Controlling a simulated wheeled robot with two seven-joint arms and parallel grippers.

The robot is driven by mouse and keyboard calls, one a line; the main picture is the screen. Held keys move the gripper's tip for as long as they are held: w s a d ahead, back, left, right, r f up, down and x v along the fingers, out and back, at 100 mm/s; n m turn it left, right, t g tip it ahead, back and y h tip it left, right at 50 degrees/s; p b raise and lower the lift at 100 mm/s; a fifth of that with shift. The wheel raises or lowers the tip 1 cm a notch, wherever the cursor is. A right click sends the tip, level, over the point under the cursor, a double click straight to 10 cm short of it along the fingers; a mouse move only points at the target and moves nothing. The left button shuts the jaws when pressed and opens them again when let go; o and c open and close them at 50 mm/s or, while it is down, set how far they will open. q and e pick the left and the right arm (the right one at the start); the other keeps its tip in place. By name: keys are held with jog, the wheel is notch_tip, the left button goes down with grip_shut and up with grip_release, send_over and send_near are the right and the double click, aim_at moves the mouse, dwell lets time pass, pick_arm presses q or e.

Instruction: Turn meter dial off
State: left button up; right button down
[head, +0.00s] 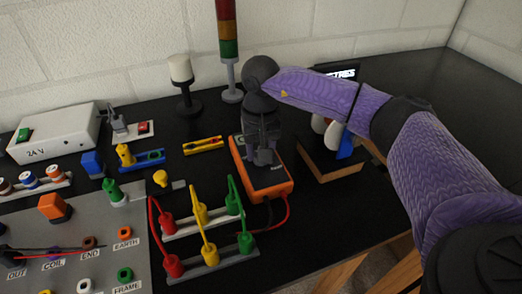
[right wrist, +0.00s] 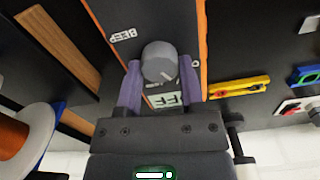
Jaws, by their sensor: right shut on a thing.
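The orange and black meter (head: 280,190) lies on the dark bench in the middle of the head view. My right gripper (head: 263,158) reaches down over it and hides its dial there. In the right wrist view the round grey dial (right wrist: 158,60) sits between the two purple fingers of my right gripper (right wrist: 161,80), which is shut on it. My left gripper is out of view.
Red, yellow and green leads (head: 205,222) stand in front of the meter. A yellow level (head: 203,146) lies to its left. A wooden block (head: 330,168) stands to its right, and a signal tower (head: 228,45) stands behind.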

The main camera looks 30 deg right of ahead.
jog(key=n+b, duration=0.1)
jog(key=n, duration=0.3)
jog(key=shift+n, duration=0.3)
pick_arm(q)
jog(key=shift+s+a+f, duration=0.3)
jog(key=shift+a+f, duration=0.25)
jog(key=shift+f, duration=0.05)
pick_arm(e)
jog(key=shift+n, duration=0.5)
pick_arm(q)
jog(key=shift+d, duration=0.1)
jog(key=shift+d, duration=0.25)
pick_arm(e)
jog(key=shift+c, duration=1.1)
grip_release()
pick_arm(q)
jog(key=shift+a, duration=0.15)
pick_arm(e)
jog(key=shift+r, duration=0.15)
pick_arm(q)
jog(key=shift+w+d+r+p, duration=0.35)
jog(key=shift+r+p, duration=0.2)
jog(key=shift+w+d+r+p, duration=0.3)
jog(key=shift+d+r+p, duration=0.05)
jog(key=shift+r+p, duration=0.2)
pick_arm(e)
notch_tip(320, 180, up, 10)
